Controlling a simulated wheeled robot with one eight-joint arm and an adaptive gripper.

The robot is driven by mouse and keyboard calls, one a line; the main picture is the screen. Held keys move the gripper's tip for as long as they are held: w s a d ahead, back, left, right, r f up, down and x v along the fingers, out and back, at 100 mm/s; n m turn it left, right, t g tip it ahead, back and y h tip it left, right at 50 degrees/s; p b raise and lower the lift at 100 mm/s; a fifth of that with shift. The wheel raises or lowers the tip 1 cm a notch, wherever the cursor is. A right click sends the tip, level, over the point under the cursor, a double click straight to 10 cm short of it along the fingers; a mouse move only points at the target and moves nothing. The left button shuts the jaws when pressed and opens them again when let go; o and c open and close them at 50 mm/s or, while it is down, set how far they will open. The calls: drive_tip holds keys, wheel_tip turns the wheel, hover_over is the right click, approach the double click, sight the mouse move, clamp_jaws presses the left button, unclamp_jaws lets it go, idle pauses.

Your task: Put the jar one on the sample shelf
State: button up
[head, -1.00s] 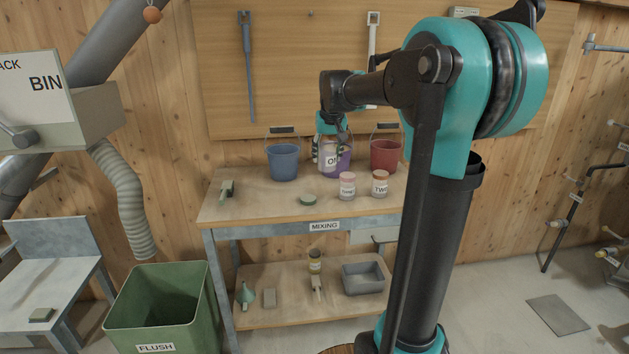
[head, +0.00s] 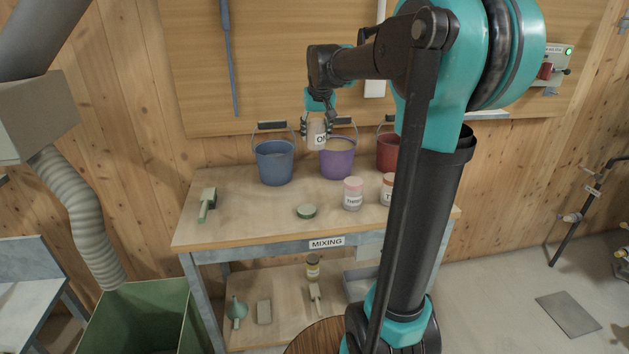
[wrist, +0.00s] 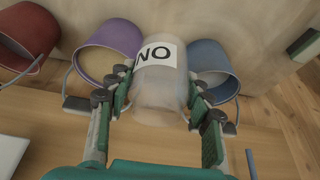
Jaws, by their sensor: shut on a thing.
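My gripper (head: 318,124) is shut on jar one (head: 319,139), a pale, see-through jar with a white label. It holds the jar above the back of the mixing bench (head: 240,226), between the blue and purple buckets as seen in the head view. In the wrist view the jar (wrist: 160,92) sits between the green finger pads, its label upside down. The sample shelf cannot be made out for certain; my arm hides part of the right side.
Blue (head: 275,163), purple (head: 338,163) and red (head: 387,152) buckets stand along the bench back. Jar three (head: 353,195), another pink-lidded jar (head: 388,188), a green lid (head: 306,211) and a brush (head: 207,204) are on the bench. A green bin (head: 150,310) stands at lower left.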

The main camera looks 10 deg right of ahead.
wheel_tip(320, 180, down, 17)
idle(0.4)
drive_tip(key=o, duration=1.1)
drive_tip(key=shift+f, duration=0.1)
